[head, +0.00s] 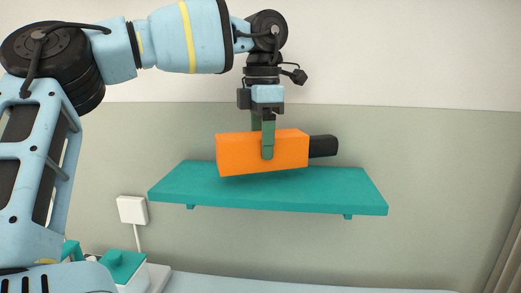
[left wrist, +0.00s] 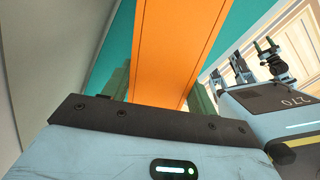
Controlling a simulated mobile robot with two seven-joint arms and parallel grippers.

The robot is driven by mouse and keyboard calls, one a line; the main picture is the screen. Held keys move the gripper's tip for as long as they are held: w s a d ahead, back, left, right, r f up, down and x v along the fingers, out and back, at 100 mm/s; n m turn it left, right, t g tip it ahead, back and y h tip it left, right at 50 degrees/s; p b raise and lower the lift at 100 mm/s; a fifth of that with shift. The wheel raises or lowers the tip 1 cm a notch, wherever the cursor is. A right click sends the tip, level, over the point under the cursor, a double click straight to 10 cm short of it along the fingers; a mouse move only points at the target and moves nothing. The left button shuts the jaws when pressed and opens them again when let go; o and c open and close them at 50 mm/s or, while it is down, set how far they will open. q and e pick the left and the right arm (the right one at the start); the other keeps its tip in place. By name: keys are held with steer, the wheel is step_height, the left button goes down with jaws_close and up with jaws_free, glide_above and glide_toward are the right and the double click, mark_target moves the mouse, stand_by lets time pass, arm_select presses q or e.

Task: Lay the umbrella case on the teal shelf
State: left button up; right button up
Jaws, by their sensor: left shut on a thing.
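The umbrella case is an orange box-shaped body (head: 240,155) with a black end (head: 323,146) at its right. My left gripper (head: 266,153) points down and is shut on the orange body. The case lies lengthwise along the teal shelf (head: 330,196), over its middle. I cannot tell whether its underside touches the shelf top. In the left wrist view the orange case (left wrist: 170,50) runs between the two green fingers, with the teal shelf (left wrist: 215,30) behind it.
The shelf is fixed to a grey-green wall (head: 430,150). The shelf top is bare to the right of the case. Below left are a white wall box (head: 132,209) with a cord and a teal object (head: 122,265). A curtain (head: 508,255) hangs at the right edge.

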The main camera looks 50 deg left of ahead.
arm_select(q)
steer(key=shift+f, duration=1.25)
steer(key=shift+f, duration=0.2)
steer(key=o, duration=1)
steer(key=shift+o, duration=0.2)
steer(key=shift+r, duration=0.1)
step_height(320, 180, up, 12)
steer(key=shift+r, duration=0.1)
